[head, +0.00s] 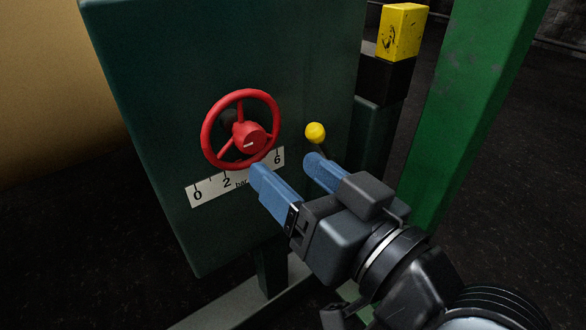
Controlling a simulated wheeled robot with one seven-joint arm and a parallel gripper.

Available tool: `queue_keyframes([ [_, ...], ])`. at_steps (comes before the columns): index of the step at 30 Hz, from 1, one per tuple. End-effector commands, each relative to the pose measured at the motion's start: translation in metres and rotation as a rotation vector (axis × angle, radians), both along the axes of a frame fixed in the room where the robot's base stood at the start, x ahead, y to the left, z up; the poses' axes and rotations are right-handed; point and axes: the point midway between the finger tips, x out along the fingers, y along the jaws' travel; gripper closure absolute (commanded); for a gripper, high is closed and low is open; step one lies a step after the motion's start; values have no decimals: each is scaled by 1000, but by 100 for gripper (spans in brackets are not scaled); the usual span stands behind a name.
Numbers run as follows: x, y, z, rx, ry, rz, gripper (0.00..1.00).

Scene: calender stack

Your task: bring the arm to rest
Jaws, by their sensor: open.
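My gripper (286,164) is open, its two blue fingers apart with nothing visible between them. It reaches in from the lower right, in front of the dark green cabinet (160,75). A red handwheel (249,138) sits on the cabinet face, up and left of the fingers. The left finger overlaps part of the white scale plate (207,186), marked 0, 2 and 6 with "bar". A lever with a yellow knob (316,132) stands just above the right finger. Whether the fingers touch the cabinet or lever cannot be told.
A green post (465,100) rises close to the right of my arm. A yellow block (402,32) on a dark base stands behind the cabinet. A pale beam (230,306) runs below on the dark floor (80,250). The floor at lower left looks clear.

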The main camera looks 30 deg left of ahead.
Motion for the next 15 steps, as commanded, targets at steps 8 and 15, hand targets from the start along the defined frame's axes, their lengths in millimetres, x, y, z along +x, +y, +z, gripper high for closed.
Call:
queue_keyframes([
  [8,0,0,0,0,0,-1,32],
  [15,4,-32,-36,15,64,-131,32],
])
